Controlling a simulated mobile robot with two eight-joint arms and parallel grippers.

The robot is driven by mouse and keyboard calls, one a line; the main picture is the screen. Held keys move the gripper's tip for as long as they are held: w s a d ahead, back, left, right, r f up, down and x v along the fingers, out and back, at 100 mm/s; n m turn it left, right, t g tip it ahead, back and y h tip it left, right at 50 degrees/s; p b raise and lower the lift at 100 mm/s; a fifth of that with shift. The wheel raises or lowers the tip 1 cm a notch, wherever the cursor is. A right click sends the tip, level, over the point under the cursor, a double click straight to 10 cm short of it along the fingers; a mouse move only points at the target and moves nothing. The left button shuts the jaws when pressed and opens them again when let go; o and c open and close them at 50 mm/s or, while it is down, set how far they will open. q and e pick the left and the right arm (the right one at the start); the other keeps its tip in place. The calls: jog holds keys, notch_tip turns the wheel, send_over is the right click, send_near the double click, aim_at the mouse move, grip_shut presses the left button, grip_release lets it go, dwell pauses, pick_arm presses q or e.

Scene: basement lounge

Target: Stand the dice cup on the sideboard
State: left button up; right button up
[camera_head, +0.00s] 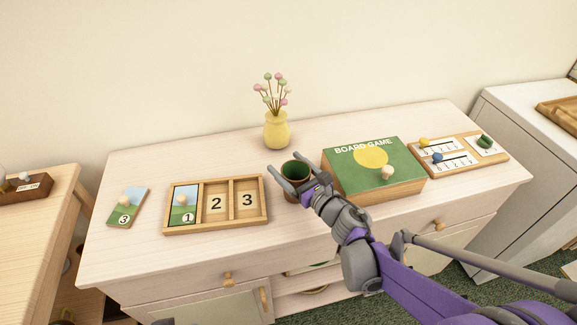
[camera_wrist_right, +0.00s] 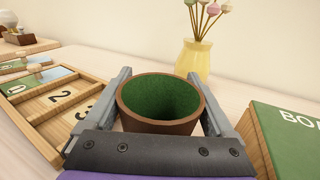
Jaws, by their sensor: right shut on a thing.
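The dice cup (camera_head: 296,171) is brown with a green lining and is upright at the middle of the sideboard (camera_head: 140,240). My right gripper (camera_head: 286,165) is shut on it, one finger on each side. In the right wrist view the cup (camera_wrist_right: 160,124) sits between the fingers of the gripper (camera_wrist_right: 160,76), its open mouth up. Its base is hidden, so I cannot tell whether it touches the sideboard top. My left gripper is out of view.
A numbered wooden tray (camera_head: 216,229) lies left of the cup, with a loose card (camera_head: 127,208) beyond it. A green board game box (camera_head: 390,188) is close on the right. A yellow vase (camera_head: 277,131) stands behind. A score board (camera_head: 452,158) lies far right.

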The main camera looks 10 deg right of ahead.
aim_at(305, 181)
jog(key=shift+f, duration=0.15)
jog(key=o, duration=1.1)
jog(key=shift+r, duration=0.3)
jog(key=p+v, duration=0.1)
jog(key=v, duration=1.1)
jog(key=shift+f, duration=0.1)
